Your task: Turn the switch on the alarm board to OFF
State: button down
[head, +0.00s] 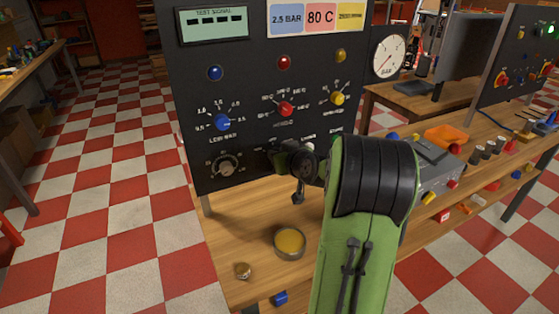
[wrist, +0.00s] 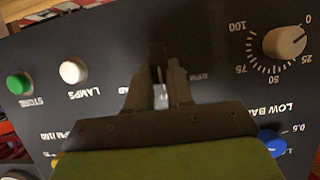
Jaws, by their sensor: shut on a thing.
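A dark upright board (head: 240,115) with a "TEST SIGNAL" display and several knobs stands before me. In the wrist view the same board (wrist: 108,62) appears upside down. My gripper (wrist: 162,68) reaches its lower face, between a round 0–100 knob (wrist: 284,42) and a white "LAMPS" button (wrist: 72,72). Its fingers are shut on a small pale part (wrist: 160,96) at the board, mostly hidden by them. A label behind the fingers is partly covered. A second dark board (head: 518,60) with red knobs stands at the right. I cannot read an OFF mark or the alarm board's name.
A round tin with yellow contents (head: 289,242) and a small brass-coloured piece (head: 242,270) lie on the wooden bench (head: 235,222). A pressure gauge (head: 389,55) is beside the board. A grey box, an orange tray (head: 446,135) and small parts crowd the right. The left floor is clear.

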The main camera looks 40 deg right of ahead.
jog(key=shift+f, duration=0.1)
dwell(0.3)
jog(key=c, duration=1)
grip_release()
jog(key=p+v, duration=0.1)
jog(key=v, duration=1.5)
jog(key=shift+w, duration=0.15)
